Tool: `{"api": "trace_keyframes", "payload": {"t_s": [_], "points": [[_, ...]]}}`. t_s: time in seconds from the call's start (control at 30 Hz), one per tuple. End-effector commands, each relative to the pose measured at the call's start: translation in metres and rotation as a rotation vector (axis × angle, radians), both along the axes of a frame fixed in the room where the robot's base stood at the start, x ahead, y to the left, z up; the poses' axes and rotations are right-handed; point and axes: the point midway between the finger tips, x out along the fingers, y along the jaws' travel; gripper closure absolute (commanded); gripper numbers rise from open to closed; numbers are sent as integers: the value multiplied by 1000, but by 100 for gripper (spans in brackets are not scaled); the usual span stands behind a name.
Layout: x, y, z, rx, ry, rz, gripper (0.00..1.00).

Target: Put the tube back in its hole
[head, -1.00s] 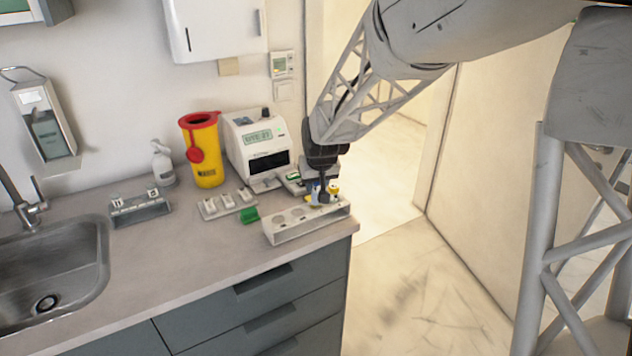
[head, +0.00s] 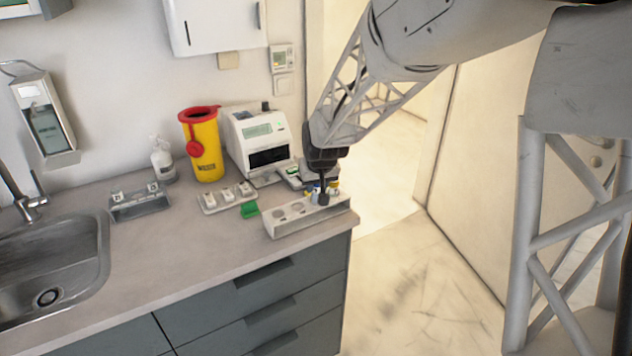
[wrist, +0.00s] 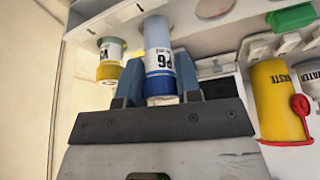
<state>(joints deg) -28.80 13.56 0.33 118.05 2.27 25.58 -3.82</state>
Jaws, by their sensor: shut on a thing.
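In the head view my gripper (head: 322,197) is low over the right part of the white rack (head: 290,228), partly hiding the tube. The tube's far end meets the rack (wrist: 120,18) in the wrist view; I cannot tell how deep it sits in a hole. Empty round holes show in the rack's left part.
A green block (head: 250,210) and a white tray of small items (head: 212,208) lie left of the rack. A white analyser (head: 257,135) and a yellow waste bin (head: 207,160) stand behind. The counter's right edge is close to the rack.

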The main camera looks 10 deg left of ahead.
Motion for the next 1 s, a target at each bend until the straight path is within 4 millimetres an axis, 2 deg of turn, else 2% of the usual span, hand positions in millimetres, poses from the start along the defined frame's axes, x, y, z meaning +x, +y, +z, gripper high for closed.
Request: {"api": "trace_keyframes", "payload": {"t_s": [1.0], "points": [[0, 0, -21, 0, 0, 0, 94]]}}
